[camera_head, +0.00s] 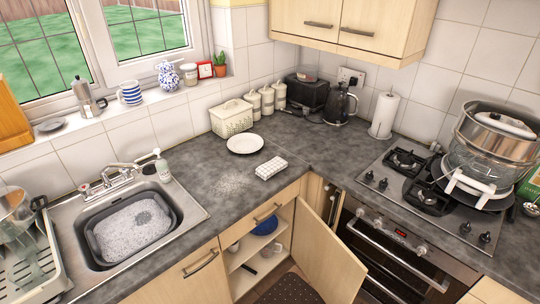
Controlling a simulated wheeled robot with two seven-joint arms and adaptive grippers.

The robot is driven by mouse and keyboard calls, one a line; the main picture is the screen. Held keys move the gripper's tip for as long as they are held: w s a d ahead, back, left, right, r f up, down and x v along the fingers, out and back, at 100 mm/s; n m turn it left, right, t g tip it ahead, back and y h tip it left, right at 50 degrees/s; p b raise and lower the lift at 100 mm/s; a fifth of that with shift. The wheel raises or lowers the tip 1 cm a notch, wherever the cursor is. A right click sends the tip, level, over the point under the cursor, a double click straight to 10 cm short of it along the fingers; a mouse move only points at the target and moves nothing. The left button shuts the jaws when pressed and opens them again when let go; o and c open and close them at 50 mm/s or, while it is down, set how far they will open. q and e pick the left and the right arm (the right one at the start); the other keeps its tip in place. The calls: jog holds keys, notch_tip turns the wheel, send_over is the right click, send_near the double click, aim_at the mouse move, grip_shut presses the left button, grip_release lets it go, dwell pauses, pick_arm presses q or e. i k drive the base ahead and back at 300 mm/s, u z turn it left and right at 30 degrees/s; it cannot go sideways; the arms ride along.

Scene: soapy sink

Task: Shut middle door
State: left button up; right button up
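The open wooden cabinet door (325,258) stands swung out over the floor, in the lower middle of the head view. It is to the right of the cabinet opening and hides part of the oven front. The open cabinet (238,262) shows shelves with a blue dish (264,226) and some white dishware inside. To the left is a closed cabinet front (180,275) with a metal handle. Neither of my grippers is in view.
The oven (392,262) with a bar handle is just right of the open door. A dark mat (290,289) lies on the floor below. The sink (130,225) holds soapy water at left. A plate (245,143) and a checked cloth (271,168) lie on the counter.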

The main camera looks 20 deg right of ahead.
aim_at(333, 269)
jog(key=z, duration=1.45)
jog(key=k, duration=0.15)
jog(key=u, duration=0.25)
